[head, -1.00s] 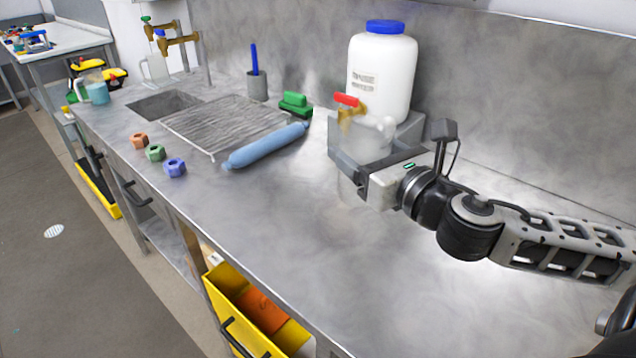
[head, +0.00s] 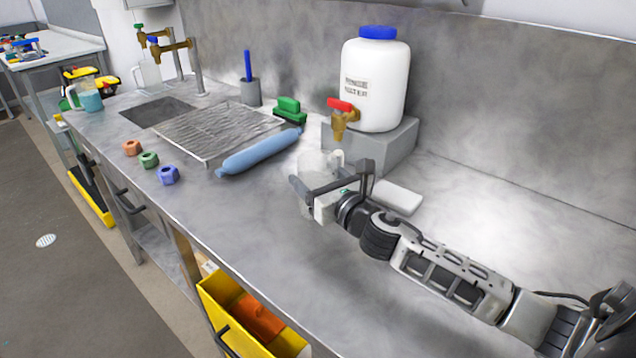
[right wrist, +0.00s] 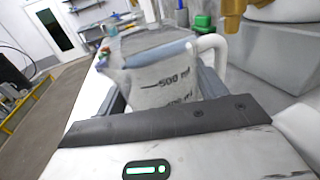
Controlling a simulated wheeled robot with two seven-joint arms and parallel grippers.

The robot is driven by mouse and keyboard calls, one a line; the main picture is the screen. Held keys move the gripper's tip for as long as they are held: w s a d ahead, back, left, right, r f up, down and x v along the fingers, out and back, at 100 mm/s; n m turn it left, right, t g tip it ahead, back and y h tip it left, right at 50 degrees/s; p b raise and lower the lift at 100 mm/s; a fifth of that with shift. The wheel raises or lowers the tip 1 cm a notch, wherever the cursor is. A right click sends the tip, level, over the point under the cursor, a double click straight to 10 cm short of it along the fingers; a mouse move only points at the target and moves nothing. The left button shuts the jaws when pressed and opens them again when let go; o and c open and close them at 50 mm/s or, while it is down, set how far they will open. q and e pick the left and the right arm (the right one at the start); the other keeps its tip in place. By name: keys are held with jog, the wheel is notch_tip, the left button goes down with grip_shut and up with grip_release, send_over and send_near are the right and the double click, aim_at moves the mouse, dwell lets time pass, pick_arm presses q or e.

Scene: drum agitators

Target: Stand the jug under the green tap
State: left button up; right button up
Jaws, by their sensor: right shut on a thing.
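My right gripper (head: 325,186) is shut on a clear jug (head: 312,163). It holds the jug in front of the grey block under the white container. In the right wrist view the jug (right wrist: 163,82) shows a 500 ml mark and a white handle on its right side. Whether the jug's base touches the counter is hidden. The green tap (head: 140,38) is a brass tap with a green handle at the far left, by the sink. Another clear jug (head: 149,76) stands below these taps. My left gripper is out of view.
A white container (head: 375,85) with a red-handled tap stands on a grey block (head: 395,147). A blue roll (head: 260,152) lies beside the ribbed drainer (head: 215,128). Three coloured nuts (head: 149,160) sit near the front edge. A jug of blue liquid (head: 90,98) stands left of the sink (head: 158,111).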

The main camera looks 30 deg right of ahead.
jog(key=shift+f, duration=0.45)
jog(key=shift+f, duration=0.1)
jog(key=o, duration=1)
jog(key=shift+s, duration=0.1)
